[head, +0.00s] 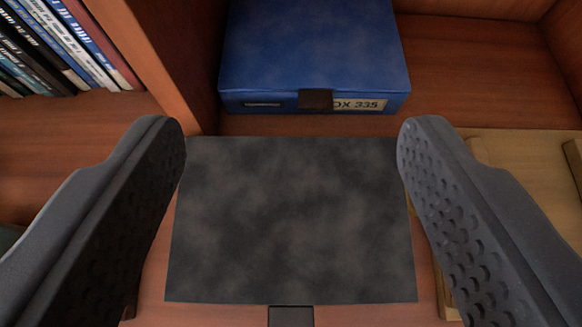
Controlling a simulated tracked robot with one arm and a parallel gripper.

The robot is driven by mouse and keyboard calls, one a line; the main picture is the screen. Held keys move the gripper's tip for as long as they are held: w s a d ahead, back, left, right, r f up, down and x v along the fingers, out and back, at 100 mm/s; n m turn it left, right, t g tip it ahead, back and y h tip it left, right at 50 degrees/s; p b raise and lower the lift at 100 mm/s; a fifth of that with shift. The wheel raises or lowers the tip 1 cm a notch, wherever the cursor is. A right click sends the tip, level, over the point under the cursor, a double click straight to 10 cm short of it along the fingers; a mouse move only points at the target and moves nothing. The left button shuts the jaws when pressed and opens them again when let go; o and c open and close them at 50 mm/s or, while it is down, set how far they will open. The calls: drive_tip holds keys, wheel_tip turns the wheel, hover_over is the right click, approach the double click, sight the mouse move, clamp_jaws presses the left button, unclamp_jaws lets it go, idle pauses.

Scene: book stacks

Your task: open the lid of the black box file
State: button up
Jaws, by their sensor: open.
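The black box file (292,220) lies flat in the lower middle of the head view, its dark mottled lid facing up and looking shut. A small dark tab (291,316) shows at its near edge, cut by the bottom of the picture. My gripper (291,135) is open, with one finger at the left and one at the right of the box file in the picture. Nothing is between the fingertips. I cannot tell how high the fingers are above the lid or whether they touch its sides.
A blue box file (310,45) labelled "OX 335" lies behind the black one. A wooden upright (135,45) parts it from a row of books (65,40) at the left. A tan wooden object (520,170) lies at the right. Bare shelf shows at the back right.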

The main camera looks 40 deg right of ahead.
drive_tip(key=b+v, duration=0.1)
drive_tip(key=v, duration=0.8)
drive_tip(key=shift+s+a, duration=0.2)
drive_tip(key=shift+r, duration=0.1)
